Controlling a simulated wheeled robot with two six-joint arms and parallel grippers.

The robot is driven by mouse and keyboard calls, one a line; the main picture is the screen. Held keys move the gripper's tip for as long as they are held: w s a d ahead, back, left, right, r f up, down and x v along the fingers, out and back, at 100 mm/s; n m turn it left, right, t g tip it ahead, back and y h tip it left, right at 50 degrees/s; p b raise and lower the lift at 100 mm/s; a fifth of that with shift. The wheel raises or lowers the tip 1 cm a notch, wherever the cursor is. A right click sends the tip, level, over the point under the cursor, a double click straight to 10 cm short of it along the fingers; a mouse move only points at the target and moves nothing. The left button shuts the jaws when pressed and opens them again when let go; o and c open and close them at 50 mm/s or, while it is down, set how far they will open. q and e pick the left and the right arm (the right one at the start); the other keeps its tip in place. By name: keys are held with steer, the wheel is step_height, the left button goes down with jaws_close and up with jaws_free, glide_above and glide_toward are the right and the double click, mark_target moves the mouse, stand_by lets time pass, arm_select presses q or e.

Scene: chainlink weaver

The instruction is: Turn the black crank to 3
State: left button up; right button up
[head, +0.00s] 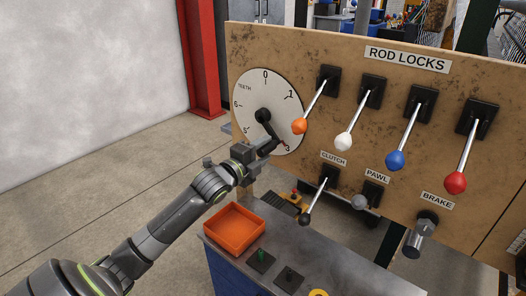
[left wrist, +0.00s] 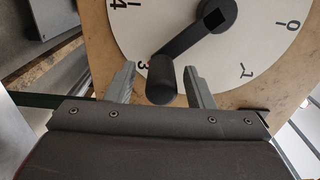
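The black crank (head: 267,125) is on a round white dial (head: 250,92) marked TEETH, on the upright panel. Its arm points down and right from the hub, close to the 3. In the left wrist view the crank arm (left wrist: 190,36) ends in a dark handle (left wrist: 161,84) right beside the 3, covering part of the dial's edge. My left gripper (head: 268,147) is at the dial's lower edge. In the left wrist view its two fingers (left wrist: 160,80) stand apart, one on each side of the handle, with gaps showing. My right gripper is not in view.
Levers with orange (head: 299,126), white (head: 343,141), blue (head: 395,160) and red (head: 456,183) knobs stick out right of the dial. Below are the clutch lever (head: 314,203), pawl knob (head: 359,202) and brake handle (head: 420,236). An orange tray (head: 235,228) sits on the bench below.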

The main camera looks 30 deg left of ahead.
arm_select(q)
steer(key=s+a+p, duration=0.1)
steer(key=s+p, duration=0.3)
steer(key=s, duration=1.3)
steer(key=shift+s+a, duration=0.15)
steer(key=shift+s, duration=0.05)
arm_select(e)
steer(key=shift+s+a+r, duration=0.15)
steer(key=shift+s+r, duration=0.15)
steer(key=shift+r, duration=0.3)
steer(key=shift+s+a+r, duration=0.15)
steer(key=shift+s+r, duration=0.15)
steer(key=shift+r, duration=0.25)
arm_select(q)
steer(key=shift+r, duration=0.1)
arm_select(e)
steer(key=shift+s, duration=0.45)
